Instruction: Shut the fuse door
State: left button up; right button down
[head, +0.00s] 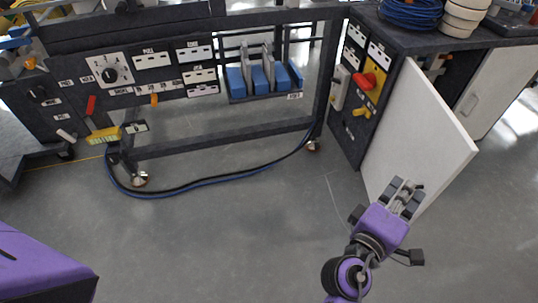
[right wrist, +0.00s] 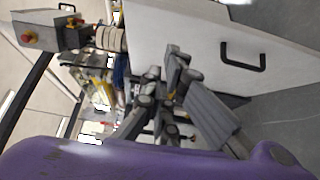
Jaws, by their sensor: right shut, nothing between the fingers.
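The fuse door (head: 418,125) is a large plain white panel standing open at the dark cabinet on the right in the head view. It juts out towards me, and the dark opening shows beyond its top edge. My right gripper (head: 406,190) is at the door's lower front edge, overlapping it in the picture; I cannot tell if they touch. Its fingers are shut and empty, and they also show in the right wrist view (right wrist: 165,75). In that view a white panel with a black handle (right wrist: 243,57) lies beyond the fingers; I cannot tell which door it is. My left gripper is out of view.
The cabinet's side panel (head: 352,95) carries a red knob on a yellow plate (head: 369,80). A blue hose (head: 215,181) lies on the floor by the wheeled frame. The grey floor in front is clear.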

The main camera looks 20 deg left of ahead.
jog(key=w+d, duration=0.6)
jog(key=w, duration=0.2)
jog(key=shift+p, duration=0.4)
jog(key=shift+w+d, duration=0.1)
